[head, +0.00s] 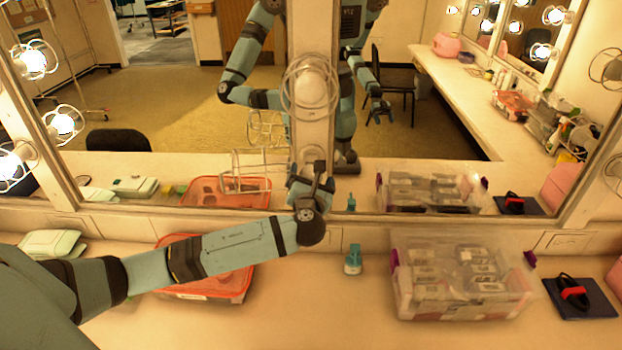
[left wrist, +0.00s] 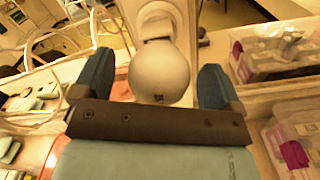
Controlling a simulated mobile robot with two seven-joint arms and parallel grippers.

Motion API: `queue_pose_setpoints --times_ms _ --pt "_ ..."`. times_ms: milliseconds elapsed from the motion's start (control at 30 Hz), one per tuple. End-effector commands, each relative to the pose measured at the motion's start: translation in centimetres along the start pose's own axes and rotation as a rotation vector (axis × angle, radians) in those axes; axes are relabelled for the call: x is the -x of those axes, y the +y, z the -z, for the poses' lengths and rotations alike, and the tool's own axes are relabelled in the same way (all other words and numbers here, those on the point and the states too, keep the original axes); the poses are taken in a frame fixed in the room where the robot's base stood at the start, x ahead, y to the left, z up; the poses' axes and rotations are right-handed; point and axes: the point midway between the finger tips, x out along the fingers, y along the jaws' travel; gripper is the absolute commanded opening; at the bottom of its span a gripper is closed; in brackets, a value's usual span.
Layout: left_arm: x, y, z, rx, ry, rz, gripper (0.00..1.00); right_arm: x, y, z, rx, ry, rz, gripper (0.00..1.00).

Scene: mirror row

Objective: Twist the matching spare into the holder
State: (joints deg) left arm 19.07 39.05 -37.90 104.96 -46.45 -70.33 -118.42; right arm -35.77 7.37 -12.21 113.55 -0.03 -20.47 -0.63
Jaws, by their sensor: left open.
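A round white unlit bulb (left wrist: 160,75) is at a holder on the mirror's middle post (head: 312,125). It sits between my left gripper's fingers in the left wrist view, with a gap on both sides. My left gripper (head: 316,172) is open at the low end of the post, and it also shows in the left wrist view (left wrist: 157,85). In the head view it hides most of that holder. A wire guard (head: 250,170) stands out to the left of the post. My right gripper shows only as a small reflection in the mirror.
A clear box (head: 460,303) with several small cartons stands on the counter at the right. A red-rimmed tray (head: 215,291) lies partly under my left arm. A small teal bottle (head: 353,260) stands between them. A dark pad (head: 583,300) lies far right. The front middle counter is clear.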

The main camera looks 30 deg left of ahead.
Motion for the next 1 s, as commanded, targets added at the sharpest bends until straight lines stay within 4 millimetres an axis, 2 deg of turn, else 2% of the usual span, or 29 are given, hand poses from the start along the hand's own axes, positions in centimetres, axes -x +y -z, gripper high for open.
queue_pose_setpoints --times_ms 33,133,400,600,800,1000 --pt "0.1 0.0 0.0 0.0 0.0 0.0 0.91 -0.1 0.1 -0.2 -0.011 -0.003 -0.005 0.73" --pt "2.0 -0.2 0.2 0.001 0.0 0.004 0.91 -0.8 0.1 -1.2 -0.025 -0.01 -0.016 0.73" --pt "8.4 -0.2 0.3 0.002 0.001 0.004 0.91 -1.2 0.0 -1.5 0.003 0.005 -0.002 0.73" --pt "12.0 -0.1 0.1 0.0 0.0 0.001 0.91 -1.4 0.1 -2.3 0.014 -0.001 0.003 0.73" --pt "13.7 0.0 0.0 0.0 0.0 0.0 0.91 -1.5 0.0 -2.4 0.011 -0.002 0.004 0.73" --pt "13.9 0.0 -0.1 -0.001 -0.001 0.0 0.91 -1.5 -0.1 -2.4 0.008 -0.001 0.005 0.73"
